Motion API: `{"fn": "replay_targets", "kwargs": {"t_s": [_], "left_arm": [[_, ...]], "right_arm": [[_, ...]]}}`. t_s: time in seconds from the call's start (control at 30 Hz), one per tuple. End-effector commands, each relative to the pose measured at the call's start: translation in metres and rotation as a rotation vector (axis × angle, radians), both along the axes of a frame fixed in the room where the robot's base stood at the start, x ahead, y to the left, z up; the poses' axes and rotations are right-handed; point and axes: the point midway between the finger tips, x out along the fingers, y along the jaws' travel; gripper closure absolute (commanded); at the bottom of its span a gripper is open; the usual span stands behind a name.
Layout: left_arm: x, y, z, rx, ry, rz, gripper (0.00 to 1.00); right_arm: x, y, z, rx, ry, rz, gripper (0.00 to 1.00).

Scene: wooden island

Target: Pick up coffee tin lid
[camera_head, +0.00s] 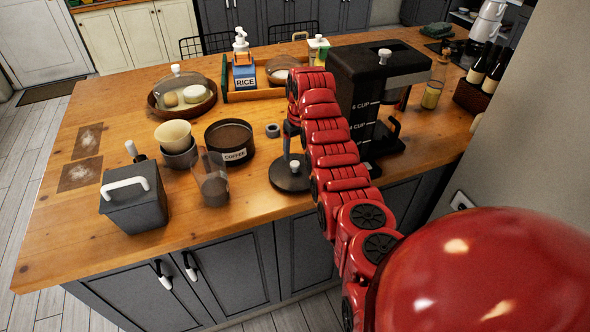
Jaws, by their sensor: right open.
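The coffee tin lid (288,179) is a dark round disc with a small pale knob. It lies flat on the wooden island near its front edge, to the right of the coffee tin. The coffee tin (235,155) is a dark, round, open-topped tin with a "COFFEE" label. My right arm reaches in from the lower right, and its gripper (289,148) points down above the lid. The gripper is open and holds nothing; its fingers are small and dark, and their exact gap to the knob is hard to tell. My left gripper is out of view.
A black coffee maker (352,90) stands close to the right of my arm. A clear glass container (212,182), a cream filter cup (174,135) and a grey box with a white handle (135,200) stand left. A wooden tray (265,94) is behind.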

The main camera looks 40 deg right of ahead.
Motion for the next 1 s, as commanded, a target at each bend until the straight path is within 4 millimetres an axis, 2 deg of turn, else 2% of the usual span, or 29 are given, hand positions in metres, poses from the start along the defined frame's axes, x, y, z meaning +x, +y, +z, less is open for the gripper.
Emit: {"fn": "replay_targets", "kwargs": {"t_s": [0.03, 0.23, 0.43, 0.5, 0.7, 1.0], "left_arm": [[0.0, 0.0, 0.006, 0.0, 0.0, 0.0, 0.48], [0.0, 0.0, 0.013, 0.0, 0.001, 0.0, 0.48], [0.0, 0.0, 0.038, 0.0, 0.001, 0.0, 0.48], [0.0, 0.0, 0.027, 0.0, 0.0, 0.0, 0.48], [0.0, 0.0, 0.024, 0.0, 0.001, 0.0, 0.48], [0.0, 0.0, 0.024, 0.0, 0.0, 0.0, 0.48]], "right_arm": [[0.0, 0.0, -0.004, 0.001, 0.002, 0.0, 0.26], [0.002, 0.0, -0.016, 0.0, 0.0, 0.0, 0.26], [0.0, 0.004, -0.041, 0.003, 0.006, 0.001, 0.26], [0.003, 0.003, -0.053, -0.001, 0.001, 0.002, 0.26], [0.004, 0.002, -0.065, 0.0, 0.0, 0.001, 0.26], [0.005, 0.002, -0.067, 0.0, -0.002, 0.001, 0.26]]}}
